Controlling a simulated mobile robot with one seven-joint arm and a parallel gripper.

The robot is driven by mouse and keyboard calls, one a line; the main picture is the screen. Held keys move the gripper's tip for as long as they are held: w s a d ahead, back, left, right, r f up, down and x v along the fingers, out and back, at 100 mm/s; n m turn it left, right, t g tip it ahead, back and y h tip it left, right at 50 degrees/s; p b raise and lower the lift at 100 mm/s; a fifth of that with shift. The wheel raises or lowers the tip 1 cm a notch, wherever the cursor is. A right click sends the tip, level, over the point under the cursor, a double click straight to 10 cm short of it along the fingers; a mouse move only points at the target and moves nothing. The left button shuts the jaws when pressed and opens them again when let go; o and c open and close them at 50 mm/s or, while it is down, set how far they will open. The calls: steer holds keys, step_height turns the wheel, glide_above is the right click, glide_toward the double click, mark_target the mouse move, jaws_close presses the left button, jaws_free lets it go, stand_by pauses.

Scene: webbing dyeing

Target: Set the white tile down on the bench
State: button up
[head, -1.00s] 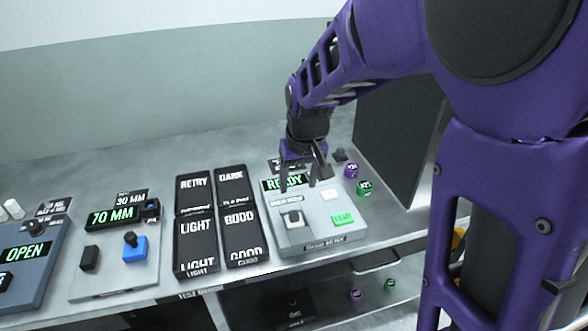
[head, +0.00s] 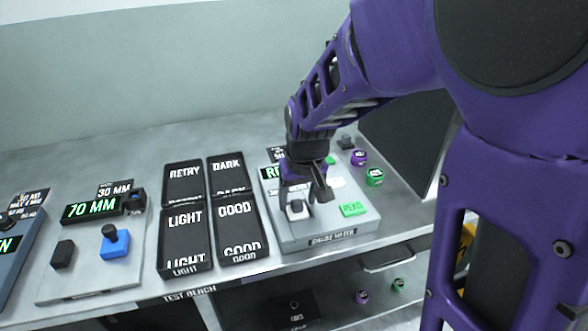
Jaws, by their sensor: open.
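A small white block with a dark knob, which looks like the white tile (head: 298,210), sits on the front left part of the grey shade meter (head: 318,237). My gripper (head: 308,197) is open, just over and behind the block in the head view. One dark finger shows to the right of the knob. I cannot tell whether the fingers touch the knob. The gripper and wrist hide part of the meter's green display. The bench (head: 100,308) runs under everything.
Black trays labelled RETRY (head: 184,180), DARK (head: 228,176), LIGHT (head: 185,240) and GOOD (head: 238,232) stand left of the meter. A blue knobbed block (head: 115,245) sits on a panel further left. Purple (head: 359,157) and green (head: 375,177) knobs are at right.

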steer(key=shift+w+f, duration=0.15)
steer(key=shift+f, duration=0.25)
steer(key=shift+r, duration=0.1)
jaws_close()
